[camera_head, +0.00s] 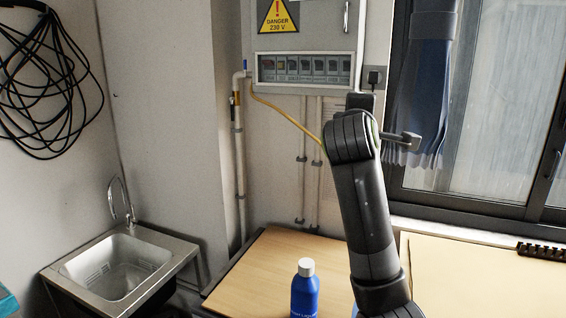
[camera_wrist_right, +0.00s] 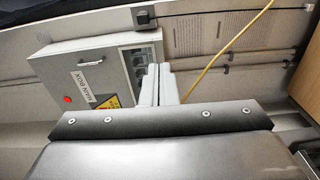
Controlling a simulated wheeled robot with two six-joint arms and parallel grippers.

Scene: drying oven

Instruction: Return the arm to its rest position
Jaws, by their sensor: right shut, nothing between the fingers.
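My right arm (camera_head: 365,205) rises from the bottom of the head view and bends near the electrical box. In the right wrist view my right gripper (camera_wrist_right: 158,72) is shut and empty, its two pale fingers side by side. Past its fingertips is the grey electrical box (camera_wrist_right: 92,72), which also shows in the head view (camera_head: 335,40). In the head view the fingers are hidden or too small to make out. My left gripper is not in view.
A blue bottle (camera_head: 305,290) with a white cap stands on a wooden table (camera_head: 265,265), just left of my arm. A metal sink (camera_head: 165,250) is at the left. A window (camera_head: 500,110) with a blue curtain (camera_head: 420,90) is at the right. A yellow cable (camera_head: 290,115) hangs from the box.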

